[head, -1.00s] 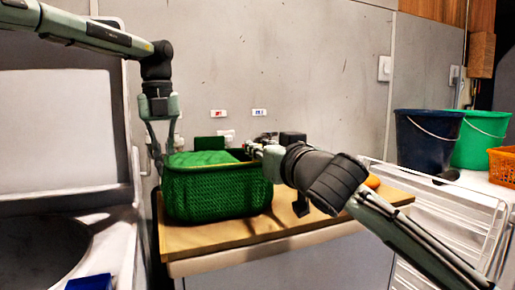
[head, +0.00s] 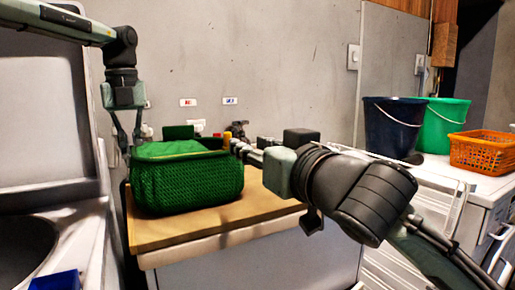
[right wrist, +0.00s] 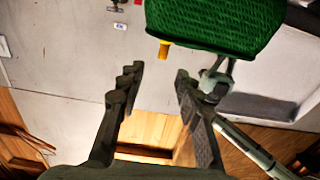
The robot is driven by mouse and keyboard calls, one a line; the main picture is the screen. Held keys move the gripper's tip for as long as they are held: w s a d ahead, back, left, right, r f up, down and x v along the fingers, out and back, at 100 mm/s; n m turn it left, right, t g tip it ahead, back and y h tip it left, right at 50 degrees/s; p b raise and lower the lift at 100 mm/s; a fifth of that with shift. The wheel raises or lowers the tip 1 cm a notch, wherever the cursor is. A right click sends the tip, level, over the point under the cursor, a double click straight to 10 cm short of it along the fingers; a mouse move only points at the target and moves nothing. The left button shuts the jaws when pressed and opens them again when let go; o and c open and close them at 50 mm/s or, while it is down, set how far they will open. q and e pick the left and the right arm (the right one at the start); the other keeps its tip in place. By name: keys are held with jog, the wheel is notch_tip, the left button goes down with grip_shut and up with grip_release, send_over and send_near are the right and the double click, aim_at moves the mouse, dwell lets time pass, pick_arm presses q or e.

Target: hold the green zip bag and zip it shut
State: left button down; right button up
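The green zip bag (head: 188,183) stands upright on a wooden counter top, with a yellow line along its upper rim. An orange-yellow zip pull (head: 227,140) sticks up at its right end. The pull also shows in the right wrist view (right wrist: 165,48), below the bag (right wrist: 215,22). My right gripper (right wrist: 158,72) is open and empty, its fingertips a little short of the pull. In the head view it points left at the bag's right end, partly hidden by its own wrist. My left gripper (head: 128,148) points down at the bag's left end; its grip is unclear.
The wooden counter top (head: 200,228) has bare room in front of the bag. A black box (head: 301,137) and taps lie behind my right wrist. A dark blue bucket (head: 395,127), a green bucket (head: 443,127) and an orange basket (head: 482,152) stand at the right.

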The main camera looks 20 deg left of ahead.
dwell(0.3)
pick_arm(q)
jog(key=c, duration=1.6)
grip_release()
jog(key=r, duration=1.2)
jog(key=shift+s+a, duration=0.1)
jog(key=shift+s, duration=0.1)
